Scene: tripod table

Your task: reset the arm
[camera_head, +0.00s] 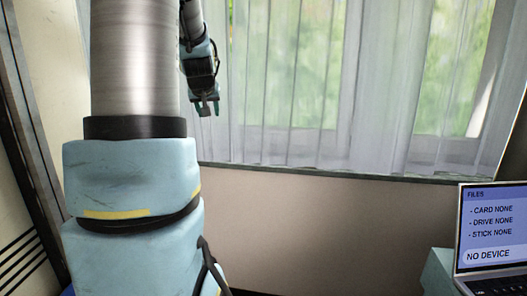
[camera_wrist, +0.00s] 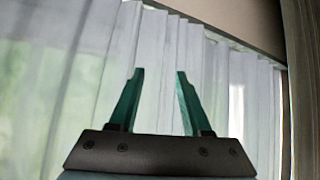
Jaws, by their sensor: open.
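My gripper (camera_wrist: 158,75) shows in the wrist view with its two green fingers apart and nothing between them. Behind the fingers there is only the pale curtain. In the head view my gripper (camera_head: 207,106) hangs in the air in front of the curtain, at upper left of centre, pointing down. Part of my arm is hidden behind my large grey and light blue link, which fills the left of the head view.
A sheer curtain (camera_head: 300,80) hangs over a window above a bare wall (camera_head: 330,230). A laptop (camera_head: 492,225) stands at the lower right; its screen reads "NO DEVICE". A dark-framed panel (camera_head: 30,130) is at the left edge. The space between is clear.

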